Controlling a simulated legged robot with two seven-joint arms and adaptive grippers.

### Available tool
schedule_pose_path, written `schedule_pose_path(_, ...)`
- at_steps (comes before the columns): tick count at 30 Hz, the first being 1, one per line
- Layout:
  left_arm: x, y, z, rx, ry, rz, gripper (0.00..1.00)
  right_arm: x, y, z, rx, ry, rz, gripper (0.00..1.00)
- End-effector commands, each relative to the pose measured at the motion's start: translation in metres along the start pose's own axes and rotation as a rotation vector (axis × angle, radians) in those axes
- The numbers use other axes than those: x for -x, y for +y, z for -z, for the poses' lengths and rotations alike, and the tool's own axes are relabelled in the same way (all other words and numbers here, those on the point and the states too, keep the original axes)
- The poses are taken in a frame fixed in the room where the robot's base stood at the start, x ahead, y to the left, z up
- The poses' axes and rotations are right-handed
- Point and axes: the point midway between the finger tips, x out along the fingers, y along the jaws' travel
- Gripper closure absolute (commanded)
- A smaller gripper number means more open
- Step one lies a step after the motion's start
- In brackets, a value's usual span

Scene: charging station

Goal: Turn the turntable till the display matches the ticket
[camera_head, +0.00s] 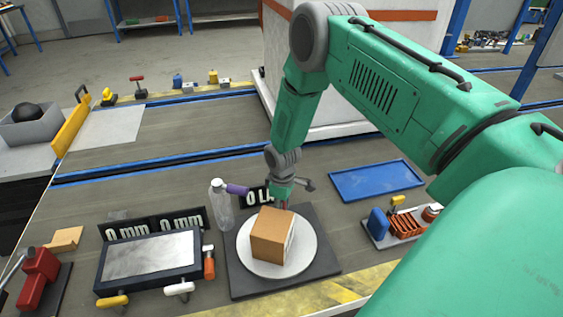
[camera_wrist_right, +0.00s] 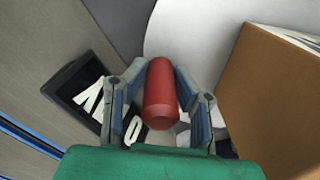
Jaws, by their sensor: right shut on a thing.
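The turntable (camera_head: 307,247) is a round white disc on a dark square base, and a brown cardboard box (camera_head: 272,240) sits on it. A dark display (camera_head: 252,195) with white characters stands behind the disc, partly hidden by my right gripper (camera_head: 283,197). In the right wrist view, my right gripper (camera_wrist_right: 160,105) is shut on a red cylindrical handle (camera_wrist_right: 161,92) beside the white disc (camera_wrist_right: 195,35). The display (camera_wrist_right: 88,92) there is tilted and only partly readable. The box (camera_wrist_right: 270,100) is at the right. I cannot make out a ticket. My left gripper is not in view.
A clear bottle (camera_head: 221,208) stands left of the turntable. A framed plate (camera_head: 150,258) with two displays reading 0 mm is farther left. A blue tray (camera_head: 376,180) lies right of the turntable, with a small rack (camera_head: 398,228) of orange parts in front.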

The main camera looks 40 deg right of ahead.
Motion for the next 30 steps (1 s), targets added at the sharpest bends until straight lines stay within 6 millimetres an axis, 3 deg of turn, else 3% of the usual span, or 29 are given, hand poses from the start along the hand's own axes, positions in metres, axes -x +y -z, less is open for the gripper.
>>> schedule_pose_path(30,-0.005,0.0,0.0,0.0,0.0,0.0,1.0,0.001,-0.015,0.035,0.468,0.003,-0.006,1.0)
